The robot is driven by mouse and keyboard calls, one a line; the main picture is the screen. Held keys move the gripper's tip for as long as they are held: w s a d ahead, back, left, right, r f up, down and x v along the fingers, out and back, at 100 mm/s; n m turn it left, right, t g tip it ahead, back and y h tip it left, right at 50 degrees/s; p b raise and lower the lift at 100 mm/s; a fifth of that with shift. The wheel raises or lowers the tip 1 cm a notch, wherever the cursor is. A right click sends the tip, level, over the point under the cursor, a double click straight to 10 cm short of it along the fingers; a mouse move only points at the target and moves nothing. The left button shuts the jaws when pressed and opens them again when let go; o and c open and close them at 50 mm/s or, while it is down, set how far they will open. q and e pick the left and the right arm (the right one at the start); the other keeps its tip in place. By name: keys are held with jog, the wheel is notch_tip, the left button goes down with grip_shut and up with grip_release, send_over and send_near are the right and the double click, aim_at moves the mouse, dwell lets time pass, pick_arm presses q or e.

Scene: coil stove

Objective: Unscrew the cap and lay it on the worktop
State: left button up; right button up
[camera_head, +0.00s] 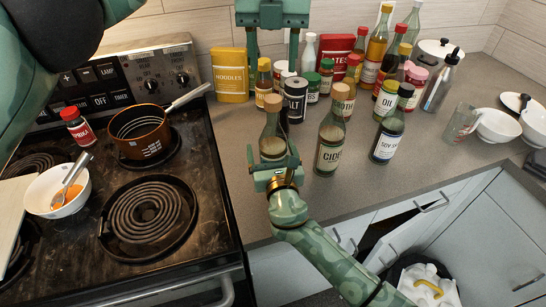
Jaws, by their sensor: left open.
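A clear bottle (271,131) with a brown cap (273,102) stands upright near the middle of the worktop (375,195). My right gripper (273,157) comes from the front with one finger on each side of the bottle's body, and seems shut on it. The bottle's lower part is partly hidden by this gripper. My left gripper (272,72) points down from the top edge, open and empty, above and behind the cap. The cap sits on the bottle's neck.
A cider bottle (329,142) and a soy sauce bottle (388,138) stand to the right. A salt jar (295,99) and several bottles and jars crowd behind. The stove (200,225) with a pot (140,132) is at left. The front worktop is clear.

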aim_at(273, 98)
grip_shut()
pick_arm(q)
jog(key=shift+s+d+f, duration=0.1)
jog(key=shift+f, duration=0.15)
jog(key=m, duration=0.5)
jog(key=shift+d, duration=0.15)
jog(key=m, duration=0.6)
jog(key=shift+r, duration=0.1)
jog(key=m, duration=0.5)
jog(key=shift+r+m, duration=0.1)
jog(key=shift+m, duration=0.2)
jog(key=m, duration=0.4)
jog(key=shift+a+m, duration=0.3)
jog(key=shift+m, duration=0.5)
pick_arm(e)
jog(key=shift+f, duration=0.1)
pick_arm(q)
jog(key=shift+f, duration=0.4)
notch_tip(273, 98, down, 7)
jog(key=shift+f, duration=0.1)
